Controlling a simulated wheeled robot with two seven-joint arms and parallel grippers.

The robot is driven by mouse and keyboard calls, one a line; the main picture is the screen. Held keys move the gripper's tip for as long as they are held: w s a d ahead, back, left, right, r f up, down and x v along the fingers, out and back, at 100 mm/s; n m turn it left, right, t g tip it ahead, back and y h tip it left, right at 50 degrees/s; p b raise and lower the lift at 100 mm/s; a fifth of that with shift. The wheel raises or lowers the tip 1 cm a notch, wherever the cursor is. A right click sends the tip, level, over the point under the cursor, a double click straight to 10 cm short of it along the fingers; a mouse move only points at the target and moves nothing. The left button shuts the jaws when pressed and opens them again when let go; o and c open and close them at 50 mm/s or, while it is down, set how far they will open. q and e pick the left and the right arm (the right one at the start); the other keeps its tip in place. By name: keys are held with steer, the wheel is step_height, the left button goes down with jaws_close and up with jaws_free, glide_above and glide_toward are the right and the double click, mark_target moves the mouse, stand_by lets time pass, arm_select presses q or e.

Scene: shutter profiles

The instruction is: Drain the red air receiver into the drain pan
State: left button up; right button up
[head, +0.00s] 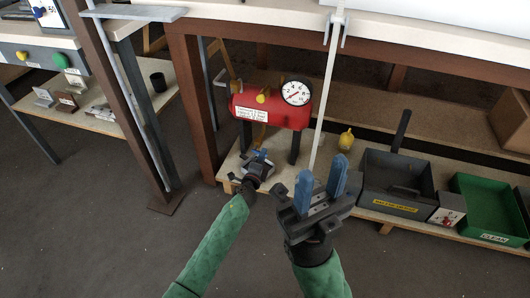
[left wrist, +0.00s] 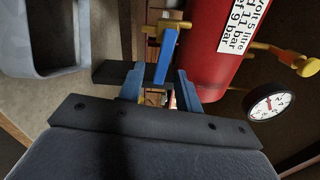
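The red air receiver (head: 285,112) stands on dark legs on the low shelf, with a white label and a round dial gauge (head: 296,93). In the left wrist view the receiver (left wrist: 208,65) shows a brass drain valve (left wrist: 165,24) beside it, with a blue lever (left wrist: 167,55) pointing down. My left gripper (head: 260,157) is low by the receiver. Its fingers (left wrist: 158,80) look apart, with the lever's end between or just beyond them; contact is unclear. A grey pan (left wrist: 45,65), seemingly the drain pan, is partly visible. My right gripper (head: 322,185) is open and empty, fingers up.
Right of the receiver are a small yellow object (head: 346,139), a dark grey bin (head: 395,197) with a yellow label and a green bin (head: 490,212) marked CLEAN. A brown table leg (head: 192,105) stands left. The grey floor in front is clear.

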arm_select(q)
steer(key=shift+b+x, duration=0.35)
steer(key=shift+x, duration=1.75)
jaws_close()
